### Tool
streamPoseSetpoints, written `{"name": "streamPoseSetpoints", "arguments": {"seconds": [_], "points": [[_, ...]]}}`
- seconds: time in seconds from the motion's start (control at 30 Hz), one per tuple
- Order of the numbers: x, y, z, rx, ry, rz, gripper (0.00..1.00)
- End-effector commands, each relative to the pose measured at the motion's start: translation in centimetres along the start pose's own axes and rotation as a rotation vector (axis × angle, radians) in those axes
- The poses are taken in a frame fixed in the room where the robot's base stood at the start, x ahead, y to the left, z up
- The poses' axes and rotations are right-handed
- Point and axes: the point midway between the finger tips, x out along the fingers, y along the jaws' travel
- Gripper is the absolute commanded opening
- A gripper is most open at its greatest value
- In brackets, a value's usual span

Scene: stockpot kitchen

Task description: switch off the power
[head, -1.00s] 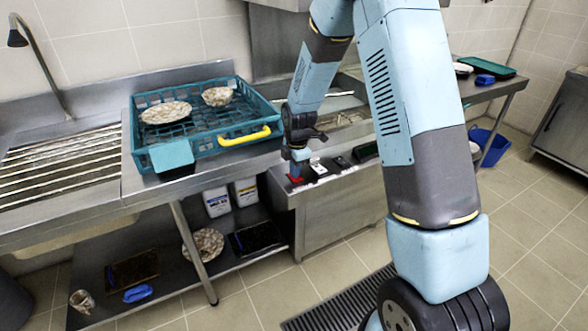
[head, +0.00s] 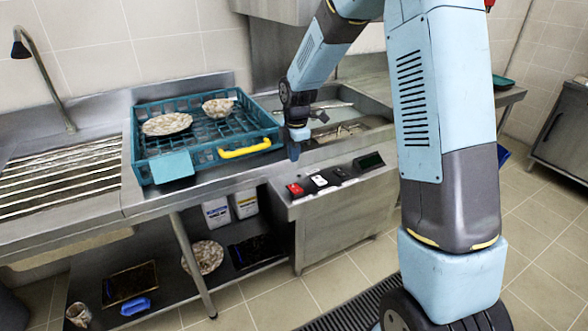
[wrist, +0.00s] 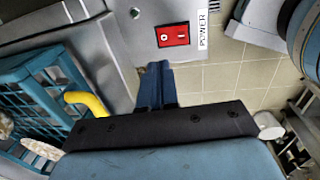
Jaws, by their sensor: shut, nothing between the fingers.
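The red power switch (head: 295,190) sits at the left end of the row of controls on the steel unit's sloped front panel. In the wrist view the red switch (wrist: 173,35) shows two marked halves, beside a white label reading POWER (wrist: 202,29). I cannot tell which half is pressed in. My gripper (head: 293,153) is shut and empty, pointing down above and behind the red switch, apart from it. In the wrist view its closed blue fingers (wrist: 156,70) end a little below the switch.
A teal dish rack (head: 190,178) with a yellow handle (head: 245,149) and patterned dishes stands left of my gripper. A white switch (head: 319,181), a dark switch and a dark display (head: 369,161) lie right along the panel. An open steel basin is behind.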

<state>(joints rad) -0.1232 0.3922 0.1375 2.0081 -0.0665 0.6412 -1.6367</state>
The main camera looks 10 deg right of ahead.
Motion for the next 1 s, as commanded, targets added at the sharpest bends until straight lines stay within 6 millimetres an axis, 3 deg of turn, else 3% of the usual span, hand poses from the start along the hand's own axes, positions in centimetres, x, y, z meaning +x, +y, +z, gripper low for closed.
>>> {"name": "streamPoseSetpoints", "arguments": {"seconds": [0.1, 0.3, 0.77, 0.87, 1.0], "points": [[-1.8, 0.5, -0.1, -0.001, 0.0, 0.002, 0.0], [-3.4, 0.8, -0.2, -0.003, 0.0, 0.001, 0.0], [-3.9, 0.8, -0.3, 0.002, 0.0, 0.001, 0.0], [-5.0, 0.3, -0.1, 0.041, -0.006, 0.011, 0.0], [-8.1, -1.5, 0.6, 0.167, -0.021, 0.039, 0.0]]}}
